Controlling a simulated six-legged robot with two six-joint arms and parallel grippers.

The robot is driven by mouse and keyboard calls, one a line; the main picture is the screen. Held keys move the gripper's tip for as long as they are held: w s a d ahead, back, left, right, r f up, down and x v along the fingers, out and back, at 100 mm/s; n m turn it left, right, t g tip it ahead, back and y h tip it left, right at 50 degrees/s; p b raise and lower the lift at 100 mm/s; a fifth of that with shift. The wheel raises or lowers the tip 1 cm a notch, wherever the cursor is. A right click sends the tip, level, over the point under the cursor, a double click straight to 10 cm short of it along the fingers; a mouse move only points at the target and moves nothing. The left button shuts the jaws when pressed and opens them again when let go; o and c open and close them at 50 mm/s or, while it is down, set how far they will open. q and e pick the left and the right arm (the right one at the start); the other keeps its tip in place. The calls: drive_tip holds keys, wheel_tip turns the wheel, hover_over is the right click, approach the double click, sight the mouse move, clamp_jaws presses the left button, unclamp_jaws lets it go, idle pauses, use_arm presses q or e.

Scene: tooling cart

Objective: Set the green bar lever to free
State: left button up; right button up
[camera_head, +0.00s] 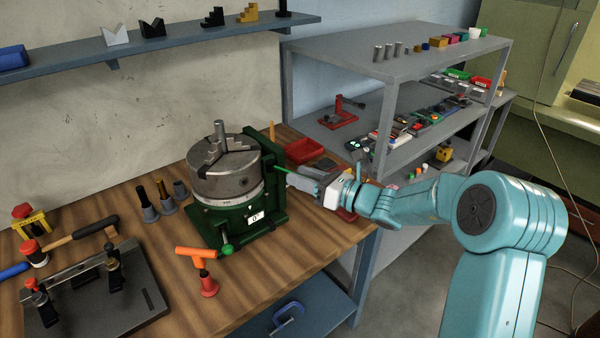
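A dark green rotary table (247,232) with a grey three-jaw chuck (224,178) stands on the wooden bench. A thin bright green bar (280,166) slants at its right side, by the dark green upright plate. My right gripper (292,180) comes in from the right, with its fingertips close to the lower end of this bar. I cannot tell whether they touch it or how far apart they are. A second lever with a green knob (226,249) is at the table's front. A white plate beside it reads 0. My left gripper is not in view.
A grey shelf unit (400,62) stands at the back right.

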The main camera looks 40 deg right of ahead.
drive_tip(key=shift+w+a, duration=0.25)
drive_tip(key=shift+w, duration=0.2)
clamp_jaws()
